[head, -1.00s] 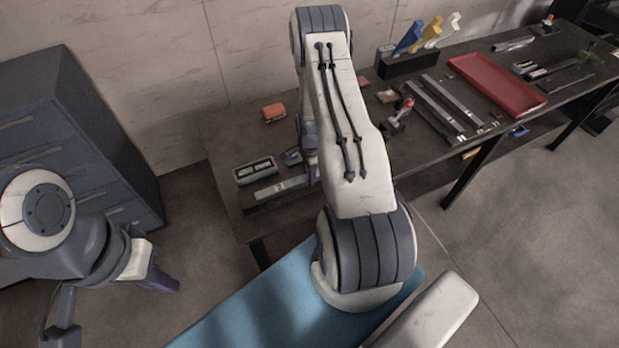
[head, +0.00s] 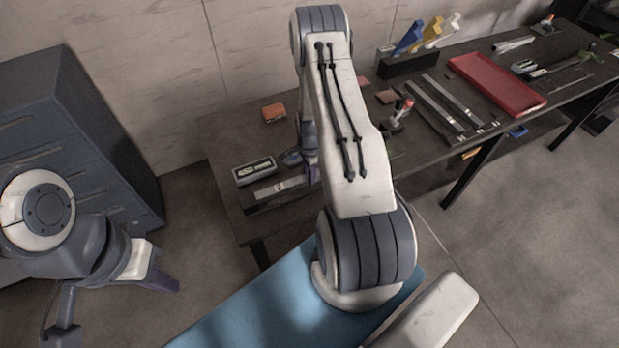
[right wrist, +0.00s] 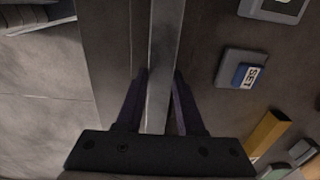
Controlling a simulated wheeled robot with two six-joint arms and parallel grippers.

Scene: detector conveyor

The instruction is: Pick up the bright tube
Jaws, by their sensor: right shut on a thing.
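In the right wrist view, a long pale grey bar (right wrist: 163,55), which looks like the bright tube, runs straight up the picture between the two dark purple fingers of my right gripper (right wrist: 160,80). The fingers are shut on it. In the head view my right gripper (head: 311,173) is at the near left end of the dark table, largely hidden by my own arm, and I cannot clearly make out the tube there. My left gripper (head: 163,284) hangs at the left, away from the table; its finger opening does not show clearly.
On the dark table (head: 232,140) are an orange block (head: 273,112), a box with a display (head: 254,170), a red tray (head: 497,82) and a black holder (head: 408,66) with coloured pieces. A blue-labelled block (right wrist: 241,69) lies right of the bar. A cabinet (head: 75,130) stands left.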

